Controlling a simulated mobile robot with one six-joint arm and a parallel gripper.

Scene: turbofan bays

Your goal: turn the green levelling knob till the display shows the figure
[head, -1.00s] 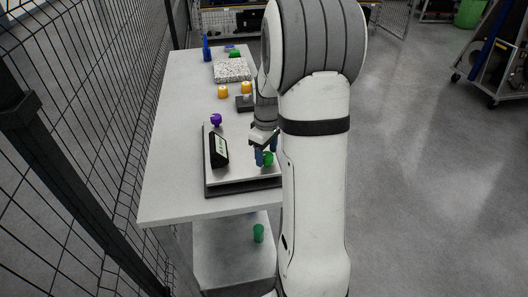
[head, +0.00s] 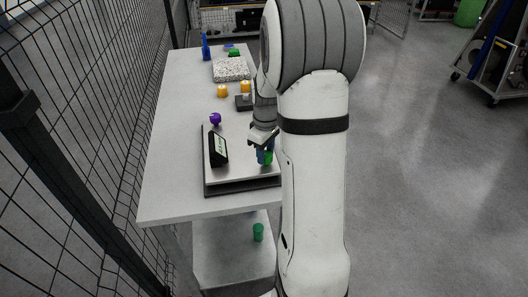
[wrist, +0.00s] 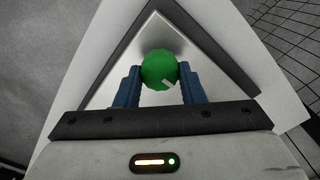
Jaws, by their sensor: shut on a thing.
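In the head view my gripper (head: 265,156) is at the plate's right part, and the green knob (head: 268,160) shows partly behind the fingers. The black display (head: 218,149) stands tilted on the plate, left of my gripper. Its lit face is too small to read.
Two yellow pieces (head: 222,91), a dark block (head: 243,102), a speckled slab (head: 231,69) and a blue upright piece (head: 206,48) stand farther back. A wire fence (head: 75,150) runs along the left.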

